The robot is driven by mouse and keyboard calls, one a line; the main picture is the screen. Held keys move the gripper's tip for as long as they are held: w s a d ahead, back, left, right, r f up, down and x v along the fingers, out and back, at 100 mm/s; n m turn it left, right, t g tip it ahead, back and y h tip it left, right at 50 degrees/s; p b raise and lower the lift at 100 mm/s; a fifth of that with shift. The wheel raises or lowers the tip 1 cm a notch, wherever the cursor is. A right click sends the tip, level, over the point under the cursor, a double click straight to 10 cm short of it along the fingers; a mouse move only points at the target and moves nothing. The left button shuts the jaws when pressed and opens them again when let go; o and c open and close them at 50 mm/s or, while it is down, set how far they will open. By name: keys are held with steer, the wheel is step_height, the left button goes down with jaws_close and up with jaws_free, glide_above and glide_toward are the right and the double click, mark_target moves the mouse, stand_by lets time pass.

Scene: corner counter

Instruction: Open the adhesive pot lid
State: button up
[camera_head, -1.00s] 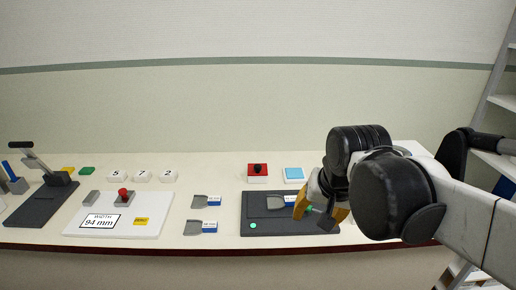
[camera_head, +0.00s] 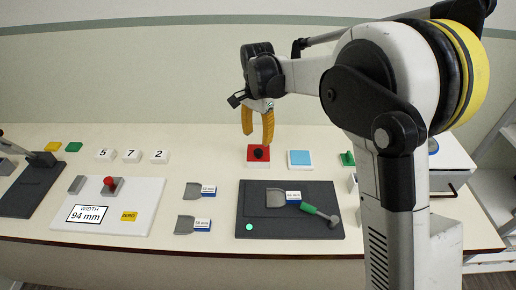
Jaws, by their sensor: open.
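A red square block with a black knob on top (camera_head: 249,153), which looks like the lidded adhesive pot, stands on the counter behind the dark mat. My gripper (camera_head: 257,138) points down with its two yellow fingers spread and empty. Its fingertips are just above the red pot in the picture, around the line of the knob. I cannot tell the exact height gap. The lid appears to be in place on the pot.
A light blue block (camera_head: 300,158) stands right of the pot. A dark mat (camera_head: 262,232) in front bears a grey scraper plate (camera_head: 275,200) and a green-handled tool (camera_head: 322,214). Labelled plates (camera_head: 192,190) lie left. A white board (camera_head: 140,215) is further left. My arm hides the right side.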

mark_target(258, 152)
step_height(258, 152, down, 8)
steer(key=shift+r+b, duration=0.25)
steer(key=shift+b, duration=0.7)
jaws_close()
